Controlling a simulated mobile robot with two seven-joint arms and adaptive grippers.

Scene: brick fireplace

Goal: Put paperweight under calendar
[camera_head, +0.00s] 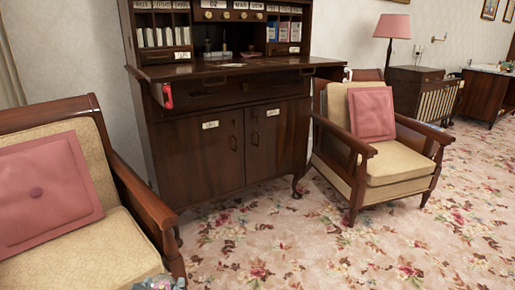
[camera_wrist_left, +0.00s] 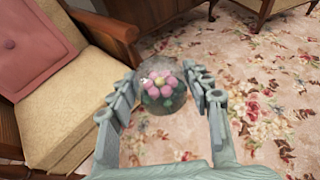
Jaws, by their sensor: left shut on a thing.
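The paperweight (camera_wrist_left: 160,85) is a clear glass dome with a pink flower and green leaves inside. It sits between the fingertips of my left gripper (camera_wrist_left: 158,93) in the left wrist view. The gripper is shut on it, above the floral carpet and beside an armchair. In the head view only the tip of my left gripper (camera_head: 160,284) shows at the bottom edge. I cannot make out a calendar in either view. My right gripper is not in view.
A dark wooden secretary desk (camera_head: 215,150) with labelled pigeonholes stands ahead; its writing surface holds small items. A cushioned armchair (camera_head: 60,240) is close on the left, another (camera_head: 400,165) stands right of the desk. The carpet (camera_head: 330,255) between them is clear.

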